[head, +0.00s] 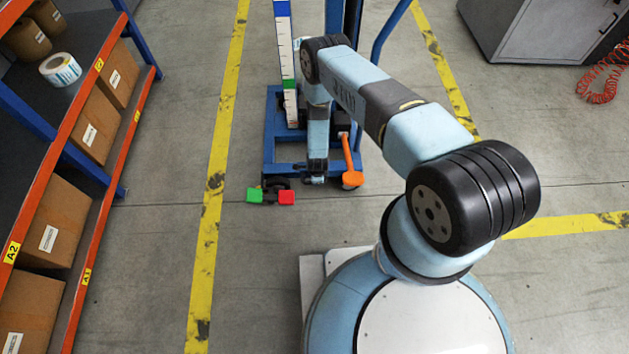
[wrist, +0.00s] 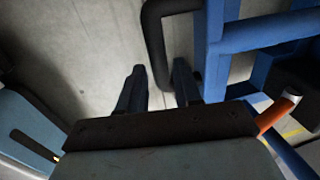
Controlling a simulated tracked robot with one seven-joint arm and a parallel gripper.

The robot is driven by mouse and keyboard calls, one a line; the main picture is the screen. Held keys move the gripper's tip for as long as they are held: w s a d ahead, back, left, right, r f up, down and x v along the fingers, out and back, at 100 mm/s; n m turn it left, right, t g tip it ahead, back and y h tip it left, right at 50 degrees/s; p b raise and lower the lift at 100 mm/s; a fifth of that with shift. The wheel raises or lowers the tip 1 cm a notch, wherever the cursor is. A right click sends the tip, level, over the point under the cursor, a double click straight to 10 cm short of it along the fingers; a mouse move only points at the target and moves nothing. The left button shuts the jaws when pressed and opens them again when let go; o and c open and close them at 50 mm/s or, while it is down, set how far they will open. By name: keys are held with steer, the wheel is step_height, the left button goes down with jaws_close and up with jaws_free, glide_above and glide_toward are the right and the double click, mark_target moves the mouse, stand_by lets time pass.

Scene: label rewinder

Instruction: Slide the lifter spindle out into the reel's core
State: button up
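The lifter (head: 270,130) is a blue wheeled frame with an upright mast, standing on the floor ahead of me. I cannot make out its spindle or a reel mounted at it; my arm covers part of the mast. My gripper (head: 315,181) is low at the lifter's front, pointing down. In the wrist view my gripper (wrist: 160,85) is open, its two dark fingers apart. A black bent bar (wrist: 155,45) on the lifter's blue frame (wrist: 216,60) reaches close to the fingers; I cannot tell whether it lies between them or beyond. I see nothing held.
An orange lever (head: 348,160) is just right of my gripper. A green pedal (head: 254,195) and a red pedal (head: 287,197) are to its left. A ruled strip (head: 285,60) stands by the mast. A shelf at left holds boxes and a label roll (head: 60,69). Nearby floor is clear.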

steer(key=shift+w+f, duration=0.2)
steer(key=shift+f, duration=0.8)
jaws_close()
